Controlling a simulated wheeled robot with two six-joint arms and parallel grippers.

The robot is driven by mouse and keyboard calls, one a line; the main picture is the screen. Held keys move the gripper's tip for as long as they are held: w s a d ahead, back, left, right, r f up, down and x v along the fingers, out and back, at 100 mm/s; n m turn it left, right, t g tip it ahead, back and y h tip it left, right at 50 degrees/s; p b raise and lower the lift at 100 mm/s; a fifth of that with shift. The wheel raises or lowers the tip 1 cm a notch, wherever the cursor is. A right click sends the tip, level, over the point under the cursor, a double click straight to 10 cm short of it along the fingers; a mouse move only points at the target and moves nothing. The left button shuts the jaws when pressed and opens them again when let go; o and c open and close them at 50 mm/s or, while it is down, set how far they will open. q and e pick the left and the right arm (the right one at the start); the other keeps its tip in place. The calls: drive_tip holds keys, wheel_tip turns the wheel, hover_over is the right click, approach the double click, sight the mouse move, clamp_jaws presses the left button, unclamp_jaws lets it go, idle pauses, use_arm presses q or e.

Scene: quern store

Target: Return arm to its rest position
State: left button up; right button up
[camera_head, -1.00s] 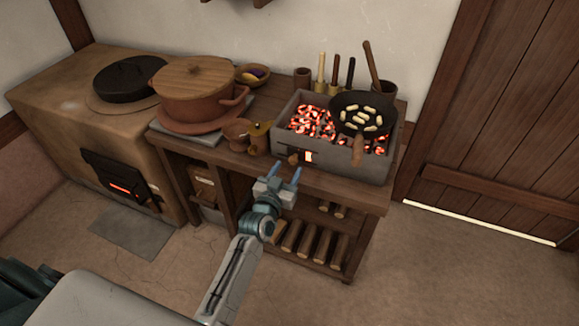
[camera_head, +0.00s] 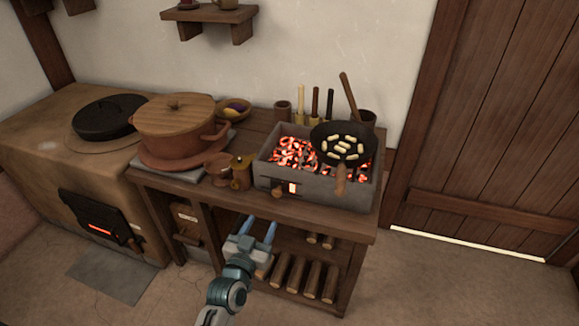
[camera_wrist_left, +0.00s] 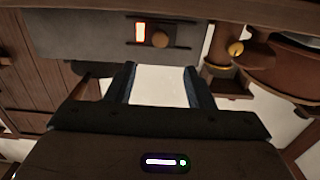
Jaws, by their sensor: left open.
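My left gripper (camera_head: 259,231) is open and empty, with its two blue-tipped fingers apart. In the head view it is in front of the wooden table (camera_head: 340,222), below the tabletop's front edge and over the lower shelf. In the left wrist view, the gripper's fingers (camera_wrist_left: 161,85) stand apart with nothing between them, and the stove front with a glowing slot shows beyond. My right gripper is not in either view.
A grey brazier (camera_head: 320,186) with red coals carries a black pan (camera_head: 343,145) of pale pieces. A lidded clay pot (camera_head: 178,125) stands left of it. Firewood logs (camera_head: 298,276) lie on the lower shelf. A clay oven (camera_head: 40,165) is at left. Floor at right is clear.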

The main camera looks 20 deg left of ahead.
use_arm(q)
drive_tip(key=s+a+f+g+p, duration=0.1)
drive_tip(key=s+f+g+p, duration=0.35)
drive_tip(key=f, duration=0.85)
drive_tip(key=s+a+f+g+p, duration=0.2)
drive_tip(key=s+f+g, duration=0.3)
drive_tip(key=s+f, duration=0.65)
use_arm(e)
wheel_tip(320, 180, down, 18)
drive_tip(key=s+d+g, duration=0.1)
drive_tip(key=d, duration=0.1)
use_arm(q)
drive_tip(key=s+a+f+g+p, duration=0.2)
drive_tip(key=s+f, duration=0.5)
drive_tip(key=s, duration=0.4)
drive_tip(key=s+a+f+g+y+p, duration=0.1)
drive_tip(key=s+a+f+g+p, duration=0.1)
drive_tip(key=s+f+g, duration=0.3)
drive_tip(key=s+a+f, duration=0.1)
drive_tip(key=s+f, duration=0.2)
drive_tip(key=s, duration=0.4)
drive_tip(key=shift+s+a, duration=0.15)
drive_tip(key=shift+a, duration=0.2)
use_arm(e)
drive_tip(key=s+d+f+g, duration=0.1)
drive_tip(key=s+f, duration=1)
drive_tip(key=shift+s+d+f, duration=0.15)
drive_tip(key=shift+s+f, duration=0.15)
